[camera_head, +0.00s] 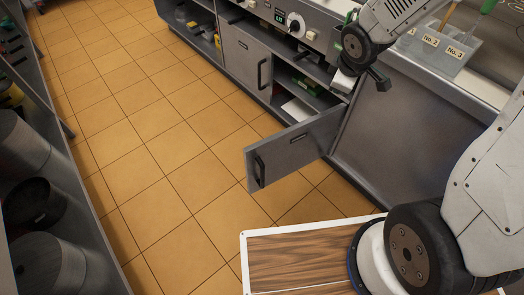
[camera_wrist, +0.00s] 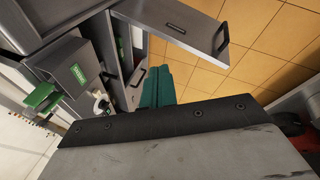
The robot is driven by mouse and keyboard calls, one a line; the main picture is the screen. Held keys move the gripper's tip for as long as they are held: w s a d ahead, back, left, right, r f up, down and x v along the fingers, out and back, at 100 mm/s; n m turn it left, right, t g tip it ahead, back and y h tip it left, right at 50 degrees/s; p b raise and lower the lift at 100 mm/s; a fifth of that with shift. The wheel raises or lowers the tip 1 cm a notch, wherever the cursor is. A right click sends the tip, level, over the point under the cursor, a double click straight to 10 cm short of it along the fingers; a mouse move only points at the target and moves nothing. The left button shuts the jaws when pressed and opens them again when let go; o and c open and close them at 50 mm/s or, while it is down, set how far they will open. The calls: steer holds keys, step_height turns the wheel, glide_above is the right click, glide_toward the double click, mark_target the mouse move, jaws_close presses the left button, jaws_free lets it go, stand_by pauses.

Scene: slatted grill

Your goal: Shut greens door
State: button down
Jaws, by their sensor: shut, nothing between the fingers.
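One grey cabinet door (camera_head: 300,148) stands open, swung out over the floor, with a dark bar handle near its free edge. My gripper (camera_head: 346,84) is shut and empty, above the door's hinge end near the cabinet front. In the wrist view its grey body fills the bottom, and teal shapes show just past its dark edge. Whether it touches the door is unclear.
The open compartment (camera_head: 300,90) holds a white item and green items. A shut door (camera_head: 240,58) is to its left. The counter carries labelled bins (camera_head: 440,48). Shelves with dark round pots (camera_head: 35,203) line the left. The tiled floor (camera_head: 170,140) between is clear.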

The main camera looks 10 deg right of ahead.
steer(key=w+a+f+n+y, duration=0.1)
steer(key=a+f+n, duration=0.2)
steer(key=f, duration=0.3)
steer(key=w+a+f+n+y, duration=0.2)
steer(key=f, duration=0.5)
steer(key=n+g+y, duration=0.1)
steer(key=n+y, duration=0.4)
glide_toward(254, 154)
step_height(254, 154, down, 4)
steer(key=s+a, duration=0.1)
steer(key=s, duration=0.2)
steer(key=w, duration=0.1)
steer(key=w+a, duration=0.1)
steer(key=shift+w+r, duration=0.1)
steer(key=shift+w, duration=0.25)
steer(key=shift+w+a, duration=0.35)
steer(key=shift+w, duration=0.4)
